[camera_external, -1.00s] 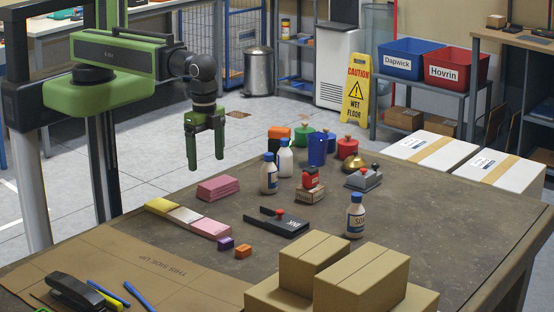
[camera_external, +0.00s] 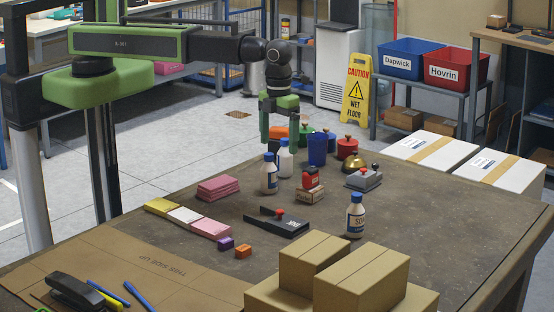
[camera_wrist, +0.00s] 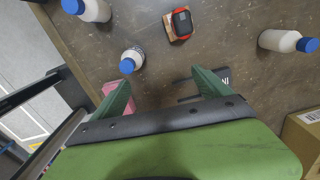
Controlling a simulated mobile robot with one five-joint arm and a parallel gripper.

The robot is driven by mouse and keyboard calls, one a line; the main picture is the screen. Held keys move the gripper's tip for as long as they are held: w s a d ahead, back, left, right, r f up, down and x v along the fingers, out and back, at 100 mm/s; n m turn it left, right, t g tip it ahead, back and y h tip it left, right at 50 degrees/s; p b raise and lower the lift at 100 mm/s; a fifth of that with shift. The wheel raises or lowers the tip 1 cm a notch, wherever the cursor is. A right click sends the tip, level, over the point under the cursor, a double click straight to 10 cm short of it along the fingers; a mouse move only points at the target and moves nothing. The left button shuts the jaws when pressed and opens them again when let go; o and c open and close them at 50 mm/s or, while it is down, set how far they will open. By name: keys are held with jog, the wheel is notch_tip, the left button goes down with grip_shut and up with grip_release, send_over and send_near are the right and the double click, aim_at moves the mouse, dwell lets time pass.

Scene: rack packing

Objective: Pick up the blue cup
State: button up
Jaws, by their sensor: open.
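The blue cup (camera_external: 317,149) stands upright toward the far side of the table, between the white bottles and the red-topped jar. I cannot make out the blue cup in the wrist view. My gripper (camera_external: 279,138) points down to the left of the cup in the external view, apart from it. In the wrist view my gripper (camera_wrist: 164,88) has its two green fingers spread wide with nothing between them.
White blue-capped bottles (camera_external: 268,174) (camera_external: 285,158) stand left of the cup, near an orange block (camera_external: 279,132). A green jar, a red jar (camera_external: 347,148) and a brass bell (camera_external: 354,162) stand close by. Cardboard boxes (camera_external: 361,277) fill the front.

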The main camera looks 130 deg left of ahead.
jog(key=a+r+p, duration=0.2)
jog(key=a+r, duration=0.1)
jog(key=a, duration=1.2)
jog(key=r+n+p, duration=0.2)
jog(key=n, duration=0.1)
send_over(317, 148)
jog(key=s+a, duration=0.1)
jog(key=a, duration=0.2)
jog(key=f+b, duration=1.3)
jog(key=shift+s+f, duration=0.1)
jog(key=shift+s, duration=0.1)
jog(key=f+b, duration=0.5)
jog(key=shift+s+d, duration=0.1)
jog(key=shift+s, duration=0.15)
jog(key=shift+r, duration=0.1)
